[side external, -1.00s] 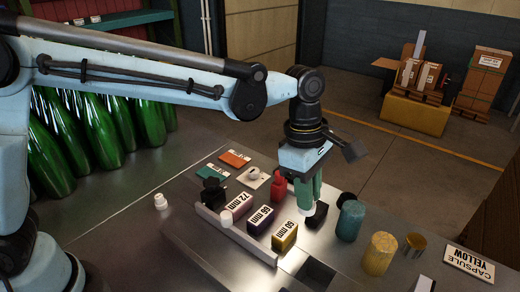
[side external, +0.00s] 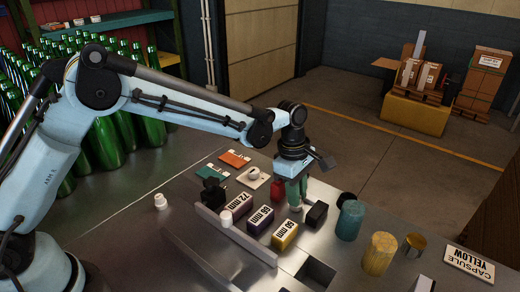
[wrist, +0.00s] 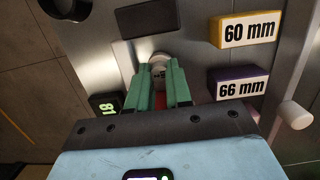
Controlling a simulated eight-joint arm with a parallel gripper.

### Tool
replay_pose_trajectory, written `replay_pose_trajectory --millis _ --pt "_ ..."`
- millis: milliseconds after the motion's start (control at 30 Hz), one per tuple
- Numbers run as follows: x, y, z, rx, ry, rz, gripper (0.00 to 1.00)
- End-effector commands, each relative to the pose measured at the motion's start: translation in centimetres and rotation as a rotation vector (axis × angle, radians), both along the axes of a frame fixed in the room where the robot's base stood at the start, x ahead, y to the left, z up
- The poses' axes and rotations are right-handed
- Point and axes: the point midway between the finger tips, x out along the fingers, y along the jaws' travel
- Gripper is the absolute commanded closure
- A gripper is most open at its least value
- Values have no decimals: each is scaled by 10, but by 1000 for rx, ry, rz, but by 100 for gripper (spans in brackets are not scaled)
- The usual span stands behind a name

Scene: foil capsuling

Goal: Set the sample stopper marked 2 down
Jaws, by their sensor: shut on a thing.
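My gripper (side external: 294,202) points down over the steel bench, its green fingers closed on a small pale stopper. In the wrist view, my gripper (wrist: 160,68) has this stopper (wrist: 159,58) between its fingertips, with its rounded end showing beyond them. No number can be read on it, and I cannot tell whether it touches the bench. Another white stopper (side external: 161,202) stands alone at the bench's left. A pale round piece (side external: 226,218) is at the rail by the labelled blocks. A white card (side external: 253,178) carries a small round white thing.
A black block (side external: 316,215) is just right of my gripper, and a red object (side external: 278,191) just left. Blocks marked 72, 66 and 60 mm (side external: 285,236) line the rail (side external: 232,236). Teal (side external: 350,220) and yellow (side external: 380,254) cylinders stand at right.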

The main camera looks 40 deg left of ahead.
Motion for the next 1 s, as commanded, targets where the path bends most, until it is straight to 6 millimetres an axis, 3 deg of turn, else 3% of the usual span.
replay_pose_trajectory --millis 400,433,567,867,1000 --pt "0 0 -5 0 0 0 100" --pt "0 0 -5 0 0 0 76" --pt "0 0 -4 0 0 0 56" --pt "0 0 -3 0 0 0 55" --pt "0 1 7 0 0 0 55"
